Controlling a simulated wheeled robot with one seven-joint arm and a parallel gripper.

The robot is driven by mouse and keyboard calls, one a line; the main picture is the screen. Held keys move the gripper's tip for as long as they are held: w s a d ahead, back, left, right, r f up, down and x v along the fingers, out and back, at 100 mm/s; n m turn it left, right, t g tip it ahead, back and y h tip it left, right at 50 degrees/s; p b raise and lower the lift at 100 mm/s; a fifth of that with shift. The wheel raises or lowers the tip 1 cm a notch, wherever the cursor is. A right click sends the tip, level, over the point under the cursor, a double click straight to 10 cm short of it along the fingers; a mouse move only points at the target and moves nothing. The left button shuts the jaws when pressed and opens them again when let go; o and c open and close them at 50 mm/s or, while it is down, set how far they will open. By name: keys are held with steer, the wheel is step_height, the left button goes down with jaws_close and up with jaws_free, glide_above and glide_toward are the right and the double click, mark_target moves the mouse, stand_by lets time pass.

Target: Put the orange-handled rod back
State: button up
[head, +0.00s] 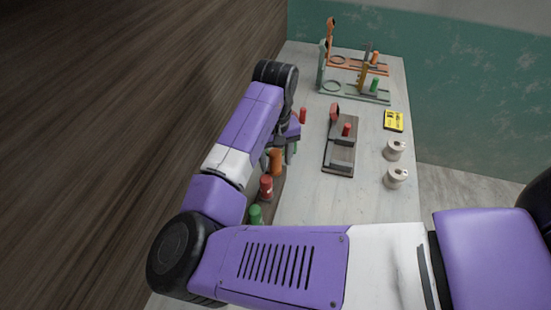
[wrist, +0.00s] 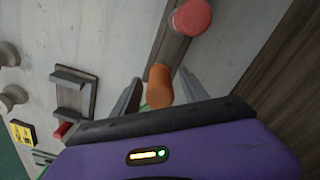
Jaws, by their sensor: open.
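An orange handle (head: 276,162) stands at a dark brown wooden strip (head: 276,198) along the table's left side; its rod is not visible. In the wrist view the orange handle (wrist: 158,86) shows between the two spread fingers of my gripper (wrist: 158,92), with clear gaps on both sides. My gripper (head: 290,150) is open and holds nothing. I cannot tell how far the fingertips reach down beside the handle. A second, smaller orange handle (head: 375,58) stands at the orange frame (head: 345,64) at the far end.
Red (head: 266,187) and green (head: 255,214) handles stand in line nearer me on the strip. A brown tray fixture (head: 340,158) with a red peg is mid-table. A green frame (head: 345,92), yellow card (head: 394,121) and two spools (head: 395,150) stand beyond and right. Table centre front is bare.

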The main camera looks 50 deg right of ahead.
step_height(320, 180, up, 13)
steer(key=shift+f+b, duration=0.15)
steer(key=shift+b, duration=0.2)
stand_by(0.7)
